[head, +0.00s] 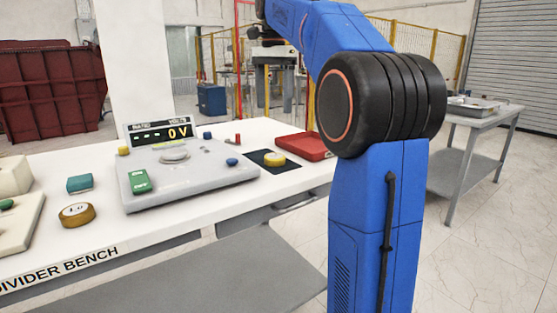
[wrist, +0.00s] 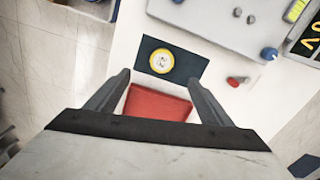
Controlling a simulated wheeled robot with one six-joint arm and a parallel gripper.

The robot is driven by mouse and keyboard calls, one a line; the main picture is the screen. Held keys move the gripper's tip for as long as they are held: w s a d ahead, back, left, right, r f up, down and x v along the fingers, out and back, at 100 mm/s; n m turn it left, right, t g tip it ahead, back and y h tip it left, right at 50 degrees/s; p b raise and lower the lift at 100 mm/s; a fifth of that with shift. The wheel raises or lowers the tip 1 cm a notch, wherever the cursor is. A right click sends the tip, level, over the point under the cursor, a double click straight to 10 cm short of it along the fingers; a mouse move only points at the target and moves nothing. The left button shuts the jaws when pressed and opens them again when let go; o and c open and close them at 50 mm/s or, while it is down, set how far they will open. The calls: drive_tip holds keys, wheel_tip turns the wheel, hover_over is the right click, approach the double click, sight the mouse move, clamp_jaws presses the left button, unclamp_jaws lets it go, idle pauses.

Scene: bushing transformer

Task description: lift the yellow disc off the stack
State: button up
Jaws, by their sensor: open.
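The yellow disc (head: 275,159) lies flat on a dark square mat (head: 254,156) toward the right end of the white bench. In the wrist view the yellow disc (wrist: 151,62) has a pale marked centre. I cannot tell whether other discs are under it. My gripper (wrist: 157,75) is open and empty in the wrist view. Its two fingers point toward the mat, with the disc just beyond the fingertips in the picture. The red tray shows between the fingers.
The red tray (head: 304,146) is right of the mat. Left of the mat stands a grey instrument (head: 190,187) with a display reading 0V (head: 160,131). An amber disc (head: 77,215) and a teal block (head: 80,183) are farther left. A small red piece (wrist: 237,81) lies near the mat.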

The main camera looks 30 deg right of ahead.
drive_tip(key=d, duration=0.1)
hover_over(275, 156)
wheel_tip(275, 156, down, 12)
drive_tip(key=shift+s+r, duration=0.1)
drive_tip(key=shift+s, duration=0.05)
drive_tip(key=shift+w+d+f, duration=0.1)
drive_tip(key=shift+f, duration=1.2)
drive_tip(key=shift+w+d+f, duration=0.1)
drive_tip(key=shift+f, duration=1.15)
drive_tip(key=c, duration=1.3)
drive_tip(key=shift+c, duration=0.2)
